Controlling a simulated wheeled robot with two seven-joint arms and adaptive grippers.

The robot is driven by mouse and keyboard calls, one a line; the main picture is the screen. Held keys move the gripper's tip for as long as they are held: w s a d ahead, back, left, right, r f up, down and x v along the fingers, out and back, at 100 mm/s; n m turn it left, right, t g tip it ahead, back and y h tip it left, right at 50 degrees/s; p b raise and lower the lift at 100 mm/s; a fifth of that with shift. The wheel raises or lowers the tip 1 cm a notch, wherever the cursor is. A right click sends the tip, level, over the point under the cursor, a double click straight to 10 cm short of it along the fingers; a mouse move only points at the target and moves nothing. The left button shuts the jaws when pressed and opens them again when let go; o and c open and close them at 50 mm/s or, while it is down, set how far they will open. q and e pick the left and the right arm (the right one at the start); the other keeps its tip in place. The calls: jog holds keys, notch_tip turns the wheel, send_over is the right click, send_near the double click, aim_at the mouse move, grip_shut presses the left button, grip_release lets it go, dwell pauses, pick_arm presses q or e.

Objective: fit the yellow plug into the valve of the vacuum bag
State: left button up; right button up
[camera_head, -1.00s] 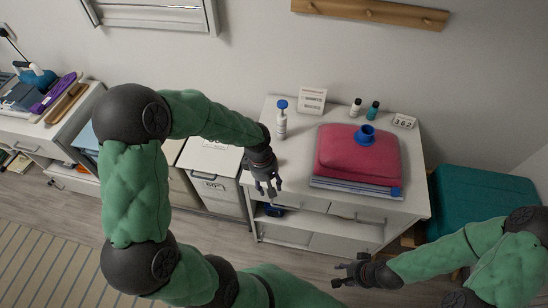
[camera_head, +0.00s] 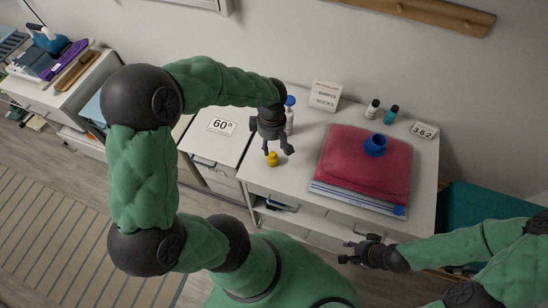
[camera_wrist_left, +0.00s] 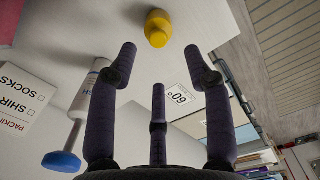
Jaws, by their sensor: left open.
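The yellow plug (camera_head: 273,159) stands on the white cabinet top near its left front edge; the left wrist view also shows it (camera_wrist_left: 158,28), just beyond the fingertips. My left gripper (camera_head: 277,149) is open and empty, right behind and above the plug. The vacuum bag (camera_head: 362,165) is a red, puffed bag lying on the right part of the cabinet top. Its blue valve (camera_head: 375,145) stands up from the bag's upper side. My right gripper (camera_head: 354,251) is in front of the cabinet, apart from everything; its fingers look spread and empty.
A packing-list card (camera_head: 325,96), two small bottles and a "362" display (camera_head: 424,130) line the back. The cabinet top between plug and bag is clear.

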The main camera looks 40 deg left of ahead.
aim_at(273, 154)
pick_arm(q)
jog(key=shift+w+d+f+b, duration=0.1)
jog(key=shift+f+b, duration=0.2)
jog(key=shift+f, duration=1.4)
jog(key=shift+d+f+b, duration=0.1)
jog(key=shift+f+b, duration=0.15)
jog(key=shift+f, duration=1.45)
jog(key=c, duration=0.9)
